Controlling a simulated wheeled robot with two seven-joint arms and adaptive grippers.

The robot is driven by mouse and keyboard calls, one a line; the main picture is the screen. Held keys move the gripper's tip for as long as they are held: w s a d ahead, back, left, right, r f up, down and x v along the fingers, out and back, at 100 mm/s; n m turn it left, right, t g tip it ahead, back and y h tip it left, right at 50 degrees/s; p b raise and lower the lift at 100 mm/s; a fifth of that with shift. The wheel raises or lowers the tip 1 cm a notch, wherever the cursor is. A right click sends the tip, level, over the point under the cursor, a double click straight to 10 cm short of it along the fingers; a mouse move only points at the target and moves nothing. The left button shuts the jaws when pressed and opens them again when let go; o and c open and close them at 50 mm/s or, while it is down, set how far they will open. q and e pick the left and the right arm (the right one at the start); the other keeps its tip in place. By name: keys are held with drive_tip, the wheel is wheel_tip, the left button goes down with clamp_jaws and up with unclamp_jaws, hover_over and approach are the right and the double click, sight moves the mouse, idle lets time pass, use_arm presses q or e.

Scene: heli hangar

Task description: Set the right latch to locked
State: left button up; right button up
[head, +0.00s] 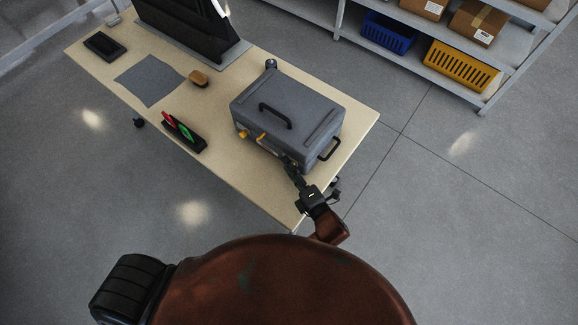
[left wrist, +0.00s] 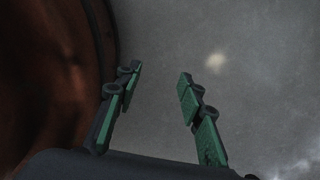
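A grey case (head: 287,108) with a black top handle (head: 275,115) sits closed on the table. Two yellow parts show along its front side, one near the left corner (head: 242,133) and one nearer the middle (head: 262,138). My right gripper (head: 290,165) is at the right part of that front side, close to or touching it. It covers the area there, so I cannot make out the right latch's position or whether the fingers are closed. My left gripper (left wrist: 157,80) is open and empty above the floor in the left wrist view; it is outside the head view.
The table (head: 240,185) also holds a black tray with red and green tools (head: 184,134), a brush (head: 198,78), a grey cloth (head: 150,80), a dark tablet (head: 105,46) and a monitor. Shelving with blue (head: 387,34) and yellow (head: 459,66) crates stands behind. Floor is clear to the right.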

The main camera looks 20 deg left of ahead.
drive_tip(key=shift+c, duration=0.2)
clamp_jaws()
use_arm(q)
drive_tip(key=shift+w, duration=0.5)
drive_tip(key=shift+w, duration=0.35)
